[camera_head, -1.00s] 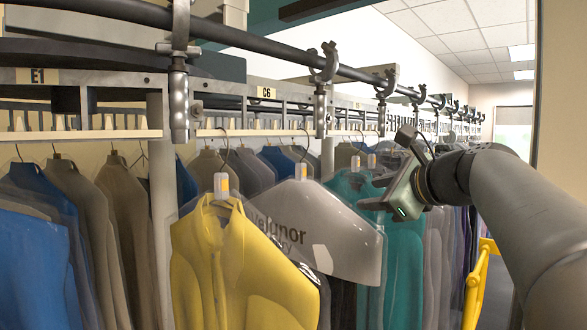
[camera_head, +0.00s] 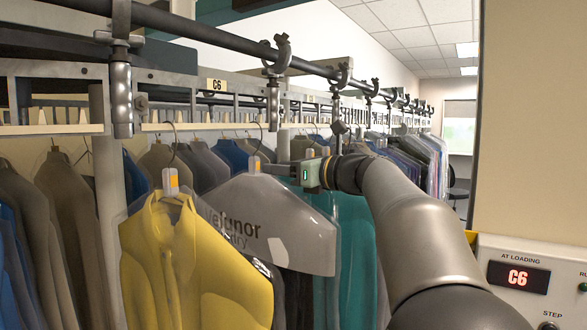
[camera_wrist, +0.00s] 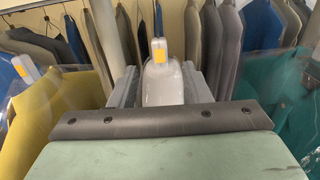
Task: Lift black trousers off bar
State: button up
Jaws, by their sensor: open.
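The black trousers (camera_head: 297,300) appear as dark fabric under a grey printed shoulder cover (camera_head: 285,225), just right of a yellow garment. Most of them is hidden by the cover and neighbouring clothes. The hanger's pale neck with an orange tag (camera_wrist: 160,50) rises from the top of the cover. My gripper (camera_head: 270,167) reaches in from the right at the height of this neck. In the wrist view its two open fingers (camera_wrist: 158,88) stand on either side of the neck. I cannot tell whether they touch it.
A yellow garment (camera_head: 185,265) hangs close on the left and a teal one (camera_head: 355,240) close on the right. The dark overhead rail (camera_head: 220,42) with metal clamps runs above. A control panel reading C6 (camera_head: 518,276) stands at lower right.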

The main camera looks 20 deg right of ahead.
aim_at(258, 164)
jog(key=shift+p+x, duration=1.35)
jog(key=shift+x, duration=2.8)
grip_shut()
jog(key=shift+r, duration=0.15)
jog(key=shift+r+p, duration=1.2)
jog(key=shift+r, duration=0.4)
jog(key=shift+s+d, duration=0.1)
jog(key=shift+s, duration=0.05)
jog(key=shift+b+v, duration=0.7)
jog(key=shift+v, duration=2.65)
